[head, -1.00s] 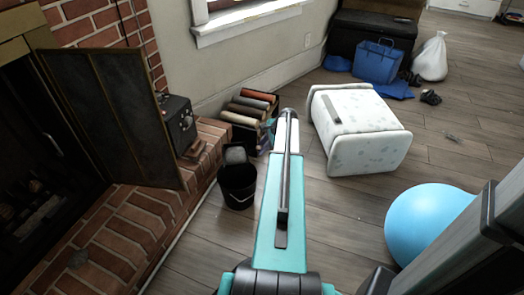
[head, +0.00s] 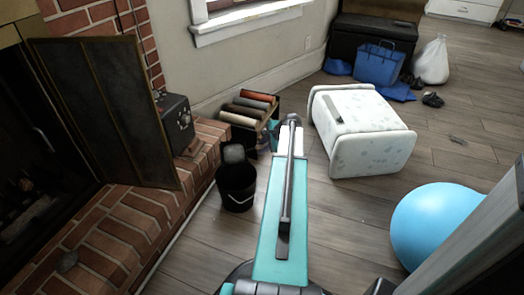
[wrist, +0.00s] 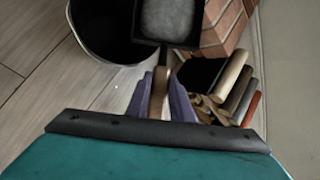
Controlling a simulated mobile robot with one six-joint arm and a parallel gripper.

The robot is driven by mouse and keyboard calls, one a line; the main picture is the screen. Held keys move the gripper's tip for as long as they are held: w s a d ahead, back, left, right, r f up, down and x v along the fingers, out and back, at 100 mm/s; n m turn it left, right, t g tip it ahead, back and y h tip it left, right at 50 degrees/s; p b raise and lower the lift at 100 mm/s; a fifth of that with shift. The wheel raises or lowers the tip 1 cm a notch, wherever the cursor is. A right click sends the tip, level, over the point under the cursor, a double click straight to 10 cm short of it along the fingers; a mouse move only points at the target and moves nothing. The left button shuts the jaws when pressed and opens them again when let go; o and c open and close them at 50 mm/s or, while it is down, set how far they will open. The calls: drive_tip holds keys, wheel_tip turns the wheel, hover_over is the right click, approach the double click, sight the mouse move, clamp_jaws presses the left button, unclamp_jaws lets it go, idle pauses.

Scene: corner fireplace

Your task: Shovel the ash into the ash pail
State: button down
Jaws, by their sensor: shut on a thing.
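The ash pail (head: 237,190) is black and stands upright on the floor beside the brick hearth. It also shows in the wrist view (wrist: 92,38) at the upper left, dark inside. A black shovel (head: 235,153) has its pan at the pail's far rim in the head view. In the wrist view the shovel's pan (wrist: 144,30) overlaps the pail's right edge; I cannot tell if they touch. Grey ash (wrist: 168,18) lies heaped in the pan. My gripper (wrist: 160,100) is shut on the shovel's handle. My arm mostly hides the gripper in the head view.
A raised brick hearth (head: 120,225) and an open fire screen (head: 105,110) are at left.

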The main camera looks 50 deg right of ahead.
drive_tip(key=shift+s+a+t+h+b, duration=0.2)
drive_tip(key=shift+s+t+h+b, duration=0.15)
drive_tip(key=shift+b, duration=1.25)
drive_tip(key=b, duration=0.1)
drive_tip(key=t+b, duration=0.1)
drive_tip(key=shift+s+a+h+b, duration=0.2)
drive_tip(key=shift+a+h+b, duration=0.1)
drive_tip(key=shift+h+b, duration=0.05)
drive_tip(key=t+b, duration=0.1)
drive_tip(key=b, duration=0.2)
drive_tip(key=s+a+n+t+h+b, duration=0.1)
drive_tip(key=b, duration=0.2)
drive_tip(key=shift+f, duration=0.15)
drive_tip(key=shift+s+a+f+n+t+h, duration=0.3)
drive_tip(key=shift+s+a+n+t+h, duration=0.25)
drive_tip(key=shift+t, duration=0.6)
drive_tip(key=shift+s+a+f+n+t+h, duration=0.25)
drive_tip(key=shift+s+a+n+t+h, duration=0.25)
drive_tip(key=shift+t+h, duration=0.5)
drive_tip(key=shift+s+a+f+n+t+h, duration=0.35)
drive_tip(key=shift+s+a+t+h, duration=0.2)
drive_tip(key=shift+t, duration=0.75)
drive_tip(key=shift+s, duration=0.1)
